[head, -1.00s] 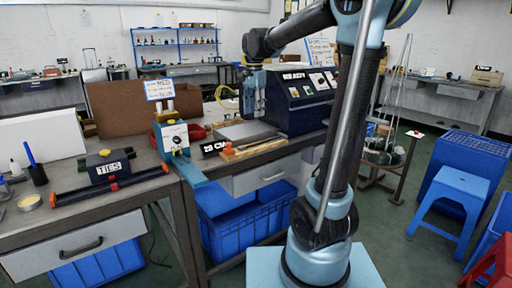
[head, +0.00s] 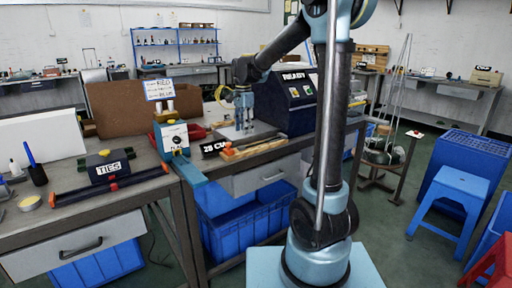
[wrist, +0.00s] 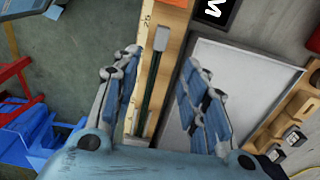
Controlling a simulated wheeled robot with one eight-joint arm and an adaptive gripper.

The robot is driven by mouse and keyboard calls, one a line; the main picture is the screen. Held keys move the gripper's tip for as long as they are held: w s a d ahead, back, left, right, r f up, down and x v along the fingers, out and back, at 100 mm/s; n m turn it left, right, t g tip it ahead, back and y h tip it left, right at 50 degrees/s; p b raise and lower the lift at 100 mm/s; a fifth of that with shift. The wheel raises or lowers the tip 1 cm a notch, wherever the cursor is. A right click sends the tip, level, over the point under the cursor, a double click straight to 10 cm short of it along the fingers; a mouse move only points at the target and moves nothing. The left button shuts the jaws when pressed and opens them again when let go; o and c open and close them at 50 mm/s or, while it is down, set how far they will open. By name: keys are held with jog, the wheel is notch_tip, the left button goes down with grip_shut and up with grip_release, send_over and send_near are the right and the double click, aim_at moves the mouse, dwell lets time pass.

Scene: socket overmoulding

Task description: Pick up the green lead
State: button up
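A dark green lead (wrist: 150,85) with a grey end piece lies lengthwise on a wooden measuring board (wrist: 174,52) in the wrist view. My gripper (wrist: 161,62) is open, pointing down, with one finger on each side of the lead. The fingers appear apart from the lead, and nothing is between them but the lead and board below. In the head view my gripper (head: 243,124) hangs over the bench near the wooden board (head: 256,149). The lead is too small to make out there.
A pale flat tray (wrist: 268,75) lies right of the board. A wooden rack (wrist: 285,122) with small sockets is beyond it. The dark READY machine (head: 286,103) stands close behind my gripper. A black 28 CM sign (head: 213,148) stands at the board's left end.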

jog(key=shift+s+a+f, duration=0.1)
jog(key=shift+f, duration=1.85)
jog(key=shift+s+f, duration=0.1)
jog(key=shift+f, duration=1.85)
grip_shut()
